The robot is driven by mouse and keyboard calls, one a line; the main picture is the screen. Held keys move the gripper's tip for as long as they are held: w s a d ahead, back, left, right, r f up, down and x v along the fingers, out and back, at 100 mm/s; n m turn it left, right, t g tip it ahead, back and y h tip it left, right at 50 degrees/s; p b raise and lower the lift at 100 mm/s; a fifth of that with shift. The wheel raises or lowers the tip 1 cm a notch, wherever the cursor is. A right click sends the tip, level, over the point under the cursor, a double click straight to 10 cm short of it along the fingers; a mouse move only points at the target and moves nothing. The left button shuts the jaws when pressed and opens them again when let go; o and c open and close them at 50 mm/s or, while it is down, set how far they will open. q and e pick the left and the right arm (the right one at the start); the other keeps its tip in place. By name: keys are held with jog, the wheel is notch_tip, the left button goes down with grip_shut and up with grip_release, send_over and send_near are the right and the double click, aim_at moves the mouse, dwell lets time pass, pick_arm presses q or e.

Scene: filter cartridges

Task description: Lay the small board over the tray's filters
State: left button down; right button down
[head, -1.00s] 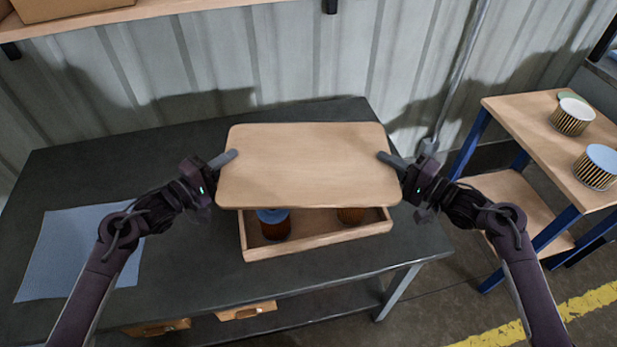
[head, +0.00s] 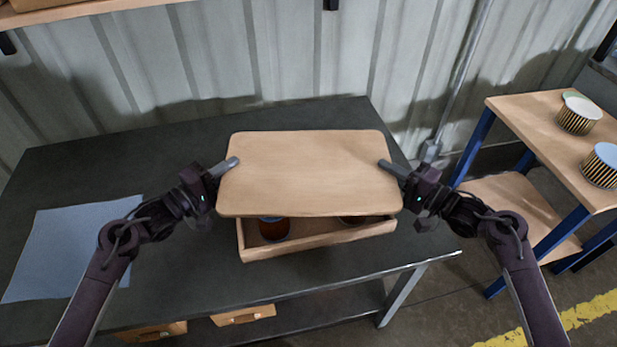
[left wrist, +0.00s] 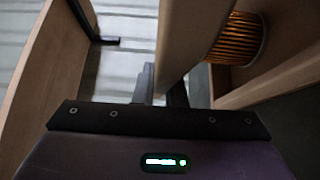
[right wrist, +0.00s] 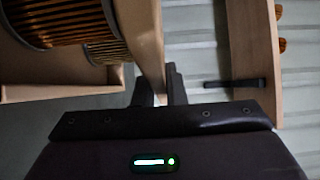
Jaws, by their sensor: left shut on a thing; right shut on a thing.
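The small board (head: 308,172) is a pale wooden panel held roughly level over the tray (head: 318,241) in the head view. My left gripper (head: 230,164) is shut on its left edge, and my right gripper (head: 386,164) is shut on its right edge. The tray is a shallow wooden box on the dark table. Two filters show in its front part, a left one (head: 274,229) and a right one mostly under the board. A filter's pleats (left wrist: 240,38) show beside the board in the left wrist view, and filters (right wrist: 65,22) also show in the right wrist view. The tray's back is hidden.
A blue-grey mat (head: 65,250) lies on the left of the dark table (head: 170,285). A wooden side stand (head: 540,125) at the right holds striped filters (head: 578,116). A corrugated wall is behind, with a shelf (head: 90,8) at the upper left.

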pick_arm(q)
jog(key=shift+a+f+b, duration=0.1)
jog(key=shift+f+b, duration=0.2)
jog(key=shift+f, duration=0.15)
pick_arm(e)
jog(key=shift+d+f, duration=0.1)
jog(key=shift+f, duration=0.35)
pick_arm(q)
jog(key=c, duration=1.9)
grip_release()
jog(key=shift+f, duration=0.15)
jog(key=shift+c, duration=0.2)
pick_arm(e)
jog(key=c, duration=1.9)
grip_release()
jog(key=shift+f, duration=0.15)
jog(key=shift+c, duration=0.2)
pick_arm(q)
jog(key=o, duration=0.5)
jog(key=shift+c, duration=0.2)
pick_arm(e)
jog(key=o, duration=0.5)
jog(key=shift+c, duration=0.2)
pick_arm(q)
jog(key=v, duration=1.2)
pick_arm(e)
jog(key=v, duration=1.2)
jog(key=shift+s, duration=0.15)
